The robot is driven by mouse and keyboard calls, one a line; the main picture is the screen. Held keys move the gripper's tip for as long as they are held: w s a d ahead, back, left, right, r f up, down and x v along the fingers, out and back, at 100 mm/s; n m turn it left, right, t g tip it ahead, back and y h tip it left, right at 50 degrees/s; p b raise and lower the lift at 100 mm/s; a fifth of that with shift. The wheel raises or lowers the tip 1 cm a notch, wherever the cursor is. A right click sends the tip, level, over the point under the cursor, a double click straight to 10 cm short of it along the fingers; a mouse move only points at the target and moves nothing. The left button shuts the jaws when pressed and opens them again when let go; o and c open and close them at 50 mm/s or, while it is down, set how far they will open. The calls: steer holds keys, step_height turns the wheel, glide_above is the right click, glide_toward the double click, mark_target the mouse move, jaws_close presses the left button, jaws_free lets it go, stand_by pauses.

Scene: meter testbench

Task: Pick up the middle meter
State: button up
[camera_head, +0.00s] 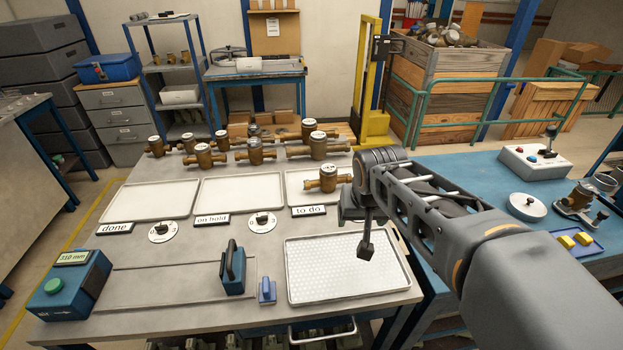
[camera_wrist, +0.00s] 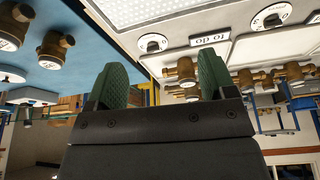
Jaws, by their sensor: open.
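Several brass meters with white round caps stand in rows along the back of the grey bench; a mid-sized one (camera_head: 255,151) is in the middle of the front row. A larger meter (camera_head: 318,148) stands to its right and a smaller meter (camera_head: 204,157) to its left. Another meter (camera_head: 328,180) sits in the to-do tray (camera_head: 296,196). I cannot tell which one is called middle. My gripper (camera_head: 366,246) points down above the perforated tray, open and empty, apart from all meters. In the wrist view its green fingers (camera_wrist: 162,80) stand apart, with brass meters (camera_wrist: 182,71) beyond, picture inverted.
The done tray (camera_head: 149,200) and on-hold tray (camera_head: 240,196) are empty. The perforated tray (camera_head: 350,289) is empty at the front. A blue upright block (camera_head: 232,270) and a blue box with a green button (camera_head: 74,286) stand on the bench. A blue table (camera_head: 455,170) adjoins at right.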

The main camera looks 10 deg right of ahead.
steer(key=o, duration=0.3)
steer(key=w+a+r+m, duration=0.1)
steer(key=w+r+m, duration=0.1)
steer(key=w, duration=1.2)
steer(key=shift+w+r+m+h+p, duration=0.3)
steer(key=shift+r+h+p, duration=0.1)
steer(key=shift+r, duration=0.2)
steer(key=m+h, duration=0.1)
steer(key=m, duration=0.2)
glide_toward(328, 168)
steer(key=p+x, duration=0.1)
steer(key=x, duration=0.4)
steer(key=shift+w+d+f, duration=0.1)
steer(key=shift+d+f, duration=0.15)
steer(key=shift+f, duration=0.05)
steer(key=shift+p+x, duration=1.1)
steer(key=shift+x, duration=2.15)
